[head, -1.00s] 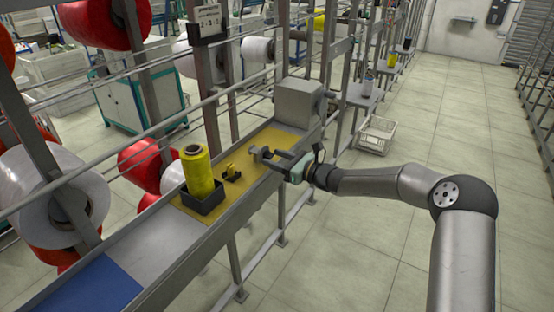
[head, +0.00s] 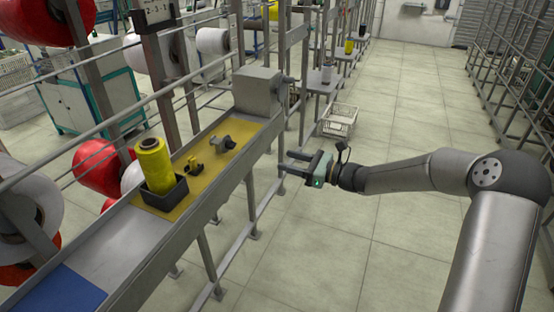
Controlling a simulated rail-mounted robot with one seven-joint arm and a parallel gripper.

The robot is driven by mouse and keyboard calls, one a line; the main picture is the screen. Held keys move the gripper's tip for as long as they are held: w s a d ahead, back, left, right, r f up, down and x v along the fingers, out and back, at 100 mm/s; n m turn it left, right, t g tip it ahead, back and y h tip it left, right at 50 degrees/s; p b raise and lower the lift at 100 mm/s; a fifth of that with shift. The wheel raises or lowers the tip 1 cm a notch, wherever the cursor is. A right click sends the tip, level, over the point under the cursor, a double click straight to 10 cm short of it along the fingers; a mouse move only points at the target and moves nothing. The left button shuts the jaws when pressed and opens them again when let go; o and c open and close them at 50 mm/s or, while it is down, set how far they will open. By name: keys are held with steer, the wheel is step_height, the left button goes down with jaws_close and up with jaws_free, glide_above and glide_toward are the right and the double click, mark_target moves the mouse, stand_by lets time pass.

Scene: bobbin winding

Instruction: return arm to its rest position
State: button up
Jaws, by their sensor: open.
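My gripper (head: 289,163) is open and empty. It hangs over the floor just right of the metal shelf (head: 93,240), apart from it, with its fingers pointing left. My arm stretches from the right side of the head view to the gripper. On the shelf's yellow mat (head: 235,154) lie a small grey part (head: 223,143) and a small yellow-and-black part (head: 193,166). A yellow thread spool (head: 154,166) stands upright in a dark square holder (head: 166,200) at the mat's near end.
A grey box-shaped unit (head: 258,92) sits at the shelf's far end. A white wire basket (head: 339,120) stands on the floor beyond my gripper. A blue mat (head: 60,292) covers the shelf's near end. Racks line the far right. The floor between is clear.

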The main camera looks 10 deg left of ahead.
steer(key=shift+s+d, duration=0.1)
steer(key=shift+d, duration=0.2)
steer(key=s+d+f+n+g+h, duration=0.25)
steer(key=s+n+g+h, duration=0.35)
steer(key=s+n, duration=0.7)
steer(key=s+d+n+t+h, duration=0.2)
steer(key=s+d+n+h, duration=0.6)
steer(key=s+d, duration=1)
steer(key=s+h, duration=0.3)
steer(key=s, duration=0.1)
steer(key=shift+s+d+r, duration=0.25)
steer(key=shift+d, duration=0.1)
